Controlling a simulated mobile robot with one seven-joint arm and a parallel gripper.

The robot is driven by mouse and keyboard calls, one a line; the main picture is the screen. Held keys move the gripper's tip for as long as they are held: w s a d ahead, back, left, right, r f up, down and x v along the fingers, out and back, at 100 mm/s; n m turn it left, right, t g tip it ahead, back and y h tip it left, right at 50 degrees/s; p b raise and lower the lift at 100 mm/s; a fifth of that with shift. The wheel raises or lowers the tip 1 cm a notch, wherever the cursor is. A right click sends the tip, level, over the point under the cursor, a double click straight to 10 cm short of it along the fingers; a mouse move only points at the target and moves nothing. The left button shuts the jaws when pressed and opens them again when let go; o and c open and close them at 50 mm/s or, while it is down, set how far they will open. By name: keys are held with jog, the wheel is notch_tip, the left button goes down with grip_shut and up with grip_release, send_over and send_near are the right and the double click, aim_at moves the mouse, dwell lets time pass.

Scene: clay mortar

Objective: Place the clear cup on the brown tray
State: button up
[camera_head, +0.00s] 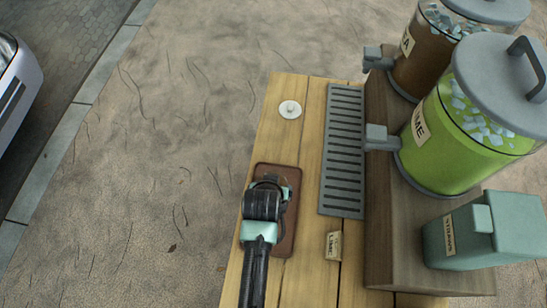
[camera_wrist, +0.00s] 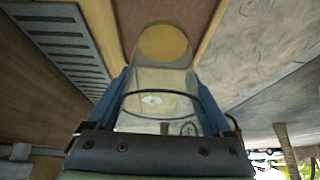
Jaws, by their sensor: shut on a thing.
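The brown tray (camera_head: 289,230) lies on the wooden table, at its left front in the head view. My gripper (camera_head: 268,186) is above the tray and covers much of it. In the wrist view, the clear cup (camera_wrist: 165,78) is between the two blue fingers of my gripper (camera_wrist: 162,100), which are shut on it. The cup's round base is toward the brown tray surface (camera_wrist: 140,14). I cannot tell whether the base touches the tray. In the head view the cup is mostly hidden by my gripper.
A grey slotted drip grate (camera_head: 342,150) lies right of the tray. A green drink dispenser (camera_head: 460,140) and a brown one (camera_head: 430,60) stand on a raised wooden stand, with a teal box (camera_head: 485,235) nearby. A white disc (camera_head: 290,109) and a small label card (camera_head: 333,246) are on the table.

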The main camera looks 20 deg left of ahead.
jog(key=shift+f, duration=2.8)
jog(key=shift+f, duration=0.15)
jog(key=o, duration=1.3)
jog(key=shift+s+d+r, duration=0.1)
jog(key=shift+r, duration=0.25)
jog(key=v, duration=1.1)
jog(key=shift+r+p, duration=0.25)
jog(key=shift+p, duration=0.2)
jog(key=shift+s, duration=0.15)
